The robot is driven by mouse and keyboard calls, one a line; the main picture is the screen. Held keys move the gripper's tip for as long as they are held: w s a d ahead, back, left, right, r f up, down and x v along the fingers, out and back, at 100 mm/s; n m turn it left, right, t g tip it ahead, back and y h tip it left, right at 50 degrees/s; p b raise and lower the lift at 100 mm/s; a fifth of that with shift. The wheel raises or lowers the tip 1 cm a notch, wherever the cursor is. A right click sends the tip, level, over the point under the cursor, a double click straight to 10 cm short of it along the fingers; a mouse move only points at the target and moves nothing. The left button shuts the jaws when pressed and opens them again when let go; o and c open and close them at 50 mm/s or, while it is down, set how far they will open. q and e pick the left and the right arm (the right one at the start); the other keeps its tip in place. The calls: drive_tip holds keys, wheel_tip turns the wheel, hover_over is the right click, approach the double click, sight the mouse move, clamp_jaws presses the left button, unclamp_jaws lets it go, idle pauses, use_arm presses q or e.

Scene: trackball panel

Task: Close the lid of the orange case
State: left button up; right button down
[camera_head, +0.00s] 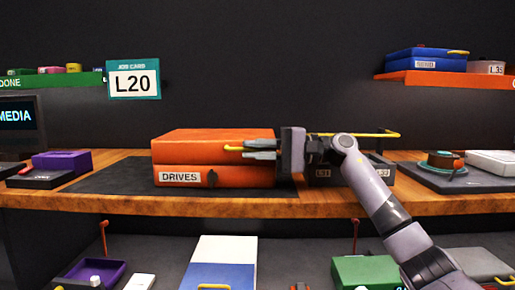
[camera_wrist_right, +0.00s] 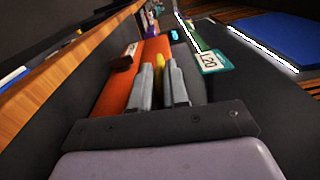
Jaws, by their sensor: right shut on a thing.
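The orange case (camera_head: 205,174) sits on the dark mat of the workbench, with a "DRIVES" label on its front. Its lid (camera_head: 195,141) lies level over the lower half, with a thin seam between them. A yellow handle (camera_head: 233,149) sticks out at the lid's front right. My right gripper (camera_head: 258,149) reaches in from the right and is shut on the yellow handle, its grey fingers hiding part of it. In the right wrist view the gripper (camera_wrist_right: 160,66) lies along the orange case (camera_wrist_right: 118,88). My left gripper is not in view.
Grey bins (camera_head: 376,172) with a yellow bar stand right of the case, behind my right arm. A purple box (camera_head: 62,161) is at the left and a dark tray (camera_head: 455,178) at the right. A lower shelf holds a blue-and-white box (camera_head: 222,262) and a green box (camera_head: 366,271).

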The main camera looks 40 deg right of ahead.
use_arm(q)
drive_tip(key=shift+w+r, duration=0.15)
use_arm(e)
drive_tip(key=shift+f, duration=0.35)
drive_tip(key=c, duration=1.2)
unclamp_jaws()
drive_tip(key=shift+r, duration=0.1)
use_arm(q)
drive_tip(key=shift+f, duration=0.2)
use_arm(e)
drive_tip(key=shift+s+d, duration=0.2)
drive_tip(key=shift+d, duration=0.1)
drive_tip(key=v, duration=0.6)
drive_tip(key=shift+b, duration=0.3)
drive_tip(key=shift+s+d, duration=0.15)
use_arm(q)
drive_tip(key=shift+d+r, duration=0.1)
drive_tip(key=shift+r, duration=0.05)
